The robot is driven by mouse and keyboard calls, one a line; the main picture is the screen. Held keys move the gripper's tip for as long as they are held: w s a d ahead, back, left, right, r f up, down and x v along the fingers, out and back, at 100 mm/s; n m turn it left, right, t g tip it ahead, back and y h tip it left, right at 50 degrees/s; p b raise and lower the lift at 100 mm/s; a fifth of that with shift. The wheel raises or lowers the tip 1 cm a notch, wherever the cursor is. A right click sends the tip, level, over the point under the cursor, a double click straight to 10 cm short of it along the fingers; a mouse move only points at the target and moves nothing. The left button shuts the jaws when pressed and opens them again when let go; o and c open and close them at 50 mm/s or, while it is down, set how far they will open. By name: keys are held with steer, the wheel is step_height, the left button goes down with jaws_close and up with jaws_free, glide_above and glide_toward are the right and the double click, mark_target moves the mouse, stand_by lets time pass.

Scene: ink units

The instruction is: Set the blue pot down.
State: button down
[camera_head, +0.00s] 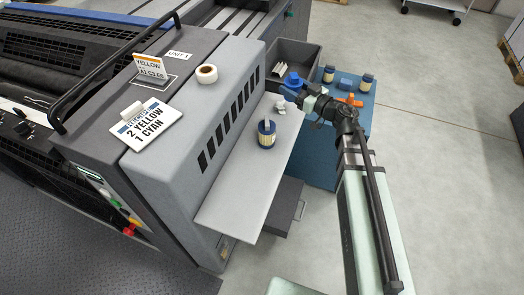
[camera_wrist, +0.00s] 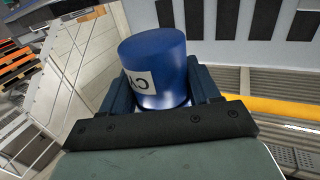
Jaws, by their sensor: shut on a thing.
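A plain blue pot (camera_wrist: 155,65) with a white label lettered "CY" fills the middle of the wrist view. My gripper (camera_wrist: 160,92) is shut on it, one dark blue finger on each side. In the head view my gripper (camera_head: 290,91) is near the far end of the grey shelf (camera_head: 236,195), and the blue pot (camera_head: 293,79) shows small there. The gap between pot and shelf cannot be told. Another pot (camera_head: 266,134), dark blue with a pale label, stands upright on the shelf. A sign (camera_head: 147,125) on the machine reads "2 YELLOW 1 CYAN".
A dark grey bin (camera_head: 300,52) is behind my gripper. The machine's vented wall (camera_head: 225,120) borders the shelf on the left. The shelf's near half is clear.

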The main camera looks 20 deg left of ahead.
mark_target(282, 129)
steer(key=shift+s+a+f+n+g+y, duration=0.25)
steer(key=shift+s+f+n+g, duration=0.4)
steer(key=shift+f, duration=1.15)
steer(key=shift+s+a+f+n+g+y, duration=0.3)
steer(key=shift+s+f+g, duration=0.65)
steer(key=shift+f, duration=0.9)
steer(key=shift+s+a+f+n+g+y, duration=0.2)
steer(key=shift+s+f+n+g, duration=0.45)
steer(key=shift+f, duration=1.15)
steer(key=shift+s+f, duration=0.1)
steer(key=shift+s, duration=0.05)
steer(key=shift+c, duration=1.2)
jaws_free()
steer(key=shift+f, duration=0.1)
